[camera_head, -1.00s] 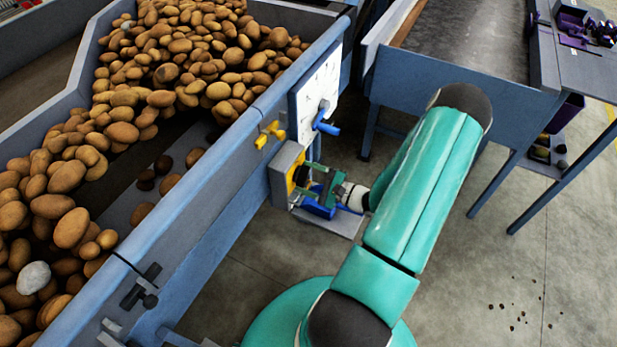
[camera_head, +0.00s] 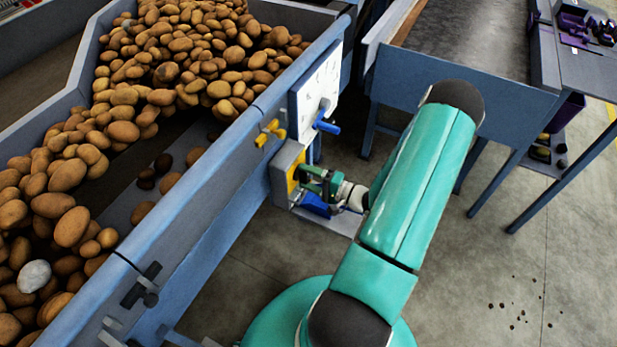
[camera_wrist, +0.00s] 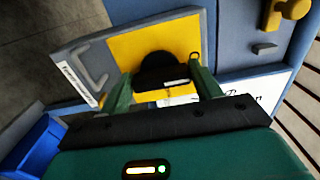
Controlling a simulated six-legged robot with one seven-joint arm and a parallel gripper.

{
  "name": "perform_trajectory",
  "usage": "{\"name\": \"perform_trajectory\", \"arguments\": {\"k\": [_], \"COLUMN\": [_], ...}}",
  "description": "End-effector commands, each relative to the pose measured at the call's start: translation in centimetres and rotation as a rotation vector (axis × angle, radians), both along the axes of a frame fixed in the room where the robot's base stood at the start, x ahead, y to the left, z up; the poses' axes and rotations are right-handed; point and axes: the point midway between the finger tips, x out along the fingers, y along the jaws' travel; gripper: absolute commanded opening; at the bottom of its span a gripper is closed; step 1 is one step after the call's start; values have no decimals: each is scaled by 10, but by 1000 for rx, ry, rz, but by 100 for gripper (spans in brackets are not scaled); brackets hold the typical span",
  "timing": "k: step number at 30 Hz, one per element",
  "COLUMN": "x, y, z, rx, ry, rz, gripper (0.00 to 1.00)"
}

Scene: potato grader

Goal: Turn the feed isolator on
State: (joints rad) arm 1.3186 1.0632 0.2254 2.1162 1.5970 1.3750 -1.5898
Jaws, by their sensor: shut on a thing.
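The feed isolator is a grey box with a yellow face plate (camera_wrist: 183,42) and a black rotary knob (camera_wrist: 161,70). It is mounted on the hopper's side, and its box (camera_head: 285,172) shows in the head view. My gripper (camera_head: 305,180) reaches it from the right. In the wrist view my gripper's green fingers (camera_wrist: 163,92) stand on both sides of the black knob and are shut on it. The knob's lower part and its exact pointing direction are partly hidden by my gripper. A white label lies below the knob.
A white dial panel with a blue handle (camera_head: 326,123) sits just above the isolator. A yellow knob (camera_head: 270,132) is on the hopper rail (camera_head: 200,180). A blue part (camera_head: 316,204) is under my gripper. Potatoes fill the hopper.

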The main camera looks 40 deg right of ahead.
Motion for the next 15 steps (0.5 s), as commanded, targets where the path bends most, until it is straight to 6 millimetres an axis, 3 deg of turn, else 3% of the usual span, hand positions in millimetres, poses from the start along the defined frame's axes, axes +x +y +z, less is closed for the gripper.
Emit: {"name": "perform_trajectory", "arguments": {"k": [15], "x": [-1], "y": [-1], "z": [-1], "rx": [-29], "ry": [-8], "rz": [-2], "gripper": [41]}}
